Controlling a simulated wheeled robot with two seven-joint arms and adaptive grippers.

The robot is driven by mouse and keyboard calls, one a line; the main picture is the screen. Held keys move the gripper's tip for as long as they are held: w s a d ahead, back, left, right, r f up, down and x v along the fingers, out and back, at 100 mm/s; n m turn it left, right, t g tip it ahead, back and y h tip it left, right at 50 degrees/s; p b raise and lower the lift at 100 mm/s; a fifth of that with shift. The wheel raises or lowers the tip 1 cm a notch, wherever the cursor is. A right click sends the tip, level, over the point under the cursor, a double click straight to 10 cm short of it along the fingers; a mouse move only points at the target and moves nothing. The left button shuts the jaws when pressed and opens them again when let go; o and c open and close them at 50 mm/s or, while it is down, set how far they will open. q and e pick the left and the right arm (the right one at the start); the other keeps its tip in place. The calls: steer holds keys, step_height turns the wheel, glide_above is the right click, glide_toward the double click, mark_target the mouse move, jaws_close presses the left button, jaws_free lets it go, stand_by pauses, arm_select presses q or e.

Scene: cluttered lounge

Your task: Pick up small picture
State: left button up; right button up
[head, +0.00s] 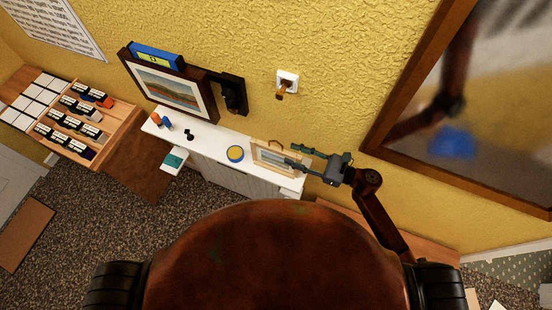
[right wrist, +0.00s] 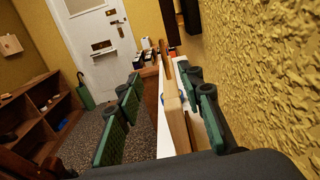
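The small picture (head: 265,158) has a light wooden frame and stands on the right end of the white shelf (head: 210,143), close to the yellow wall. In the right wrist view its pale edge (right wrist: 178,122) shows between my fingers. My right gripper (head: 291,156) is open at the picture's right side, one finger on each side of the frame. In the right wrist view, the fingers (right wrist: 168,108) look clear of the frame, with gaps on both sides. I cannot tell whether either finger touches it. My left gripper is out of view.
A wall socket (head: 287,82) is above. A big mirror (head: 460,110) hangs at right.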

mark_target(276, 157)
steer(key=shift+w+f+b, duration=0.15)
steer(key=shift+f+b, duration=0.15)
steer(key=shift+f, duration=0.4)
step_height(276, 157, down, 7)
steer(key=b, duration=0.6)
steer(key=shift+f+b, duration=0.2)
steer(key=shift+b, duration=0.15)
steer(key=x, duration=0.2)
steer(key=p+x, duration=0.1)
steer(key=x, duration=0.4)
steer(key=shift+w+d+r+p, duration=0.1)
steer(key=shift+w+r+p, duration=0.05)
steer(key=shift+w+p, duration=0.2)
steer(key=shift+a, duration=0.3)
jaws_close()
